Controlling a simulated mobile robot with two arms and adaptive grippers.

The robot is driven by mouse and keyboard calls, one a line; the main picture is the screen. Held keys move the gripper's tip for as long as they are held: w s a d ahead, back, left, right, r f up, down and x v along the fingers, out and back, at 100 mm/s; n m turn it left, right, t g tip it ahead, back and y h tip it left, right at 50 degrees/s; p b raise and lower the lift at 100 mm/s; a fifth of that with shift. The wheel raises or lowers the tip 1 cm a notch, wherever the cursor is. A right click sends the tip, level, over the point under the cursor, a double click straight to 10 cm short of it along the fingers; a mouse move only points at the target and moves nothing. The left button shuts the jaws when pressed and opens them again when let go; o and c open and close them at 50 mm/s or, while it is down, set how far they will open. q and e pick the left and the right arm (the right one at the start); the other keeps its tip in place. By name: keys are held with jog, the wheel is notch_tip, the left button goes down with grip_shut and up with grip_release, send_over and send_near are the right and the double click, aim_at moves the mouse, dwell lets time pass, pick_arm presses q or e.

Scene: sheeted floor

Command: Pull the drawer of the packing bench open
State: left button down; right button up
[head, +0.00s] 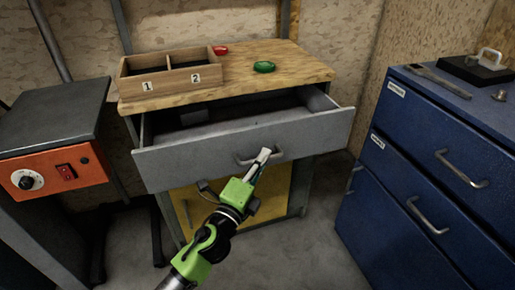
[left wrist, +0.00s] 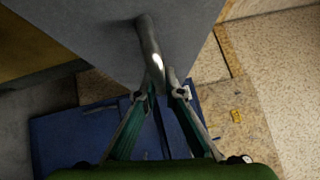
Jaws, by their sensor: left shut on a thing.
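The packing bench has a wooden top (head: 290,62) and a grey drawer (head: 200,158), which is pulled part way out so that its dark inside shows. The drawer's metal handle (head: 246,160) is on the middle of its front. My left gripper (head: 264,156) is at the handle, coming from the front. In the left wrist view the handle (left wrist: 151,45) runs down between the two fingers of my left gripper (left wrist: 162,92), which is shut on it. The fingers partly hide the handle in the head view. My right gripper is in neither view.
A wooden two-compartment box (head: 170,76), a red object (head: 220,50) and a green object (head: 264,67) are on the bench top. A blue drawer cabinet (head: 400,150) stands at right. A dark-topped unit with an orange panel (head: 55,172) stands at left. Floor shows in front.

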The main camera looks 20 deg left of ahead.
pick_arm(q)
jog(key=s+d, duration=0.1)
jog(key=s, duration=0.1)
jog(key=s+d, duration=0.1)
jog(key=shift+s+d, duration=0.3)
jog(key=shift+s, duration=0.1)
jog(key=c, duration=2.1)
grip_release()
jog(key=shift+c, duration=0.2)
jog(key=v, duration=1.2)
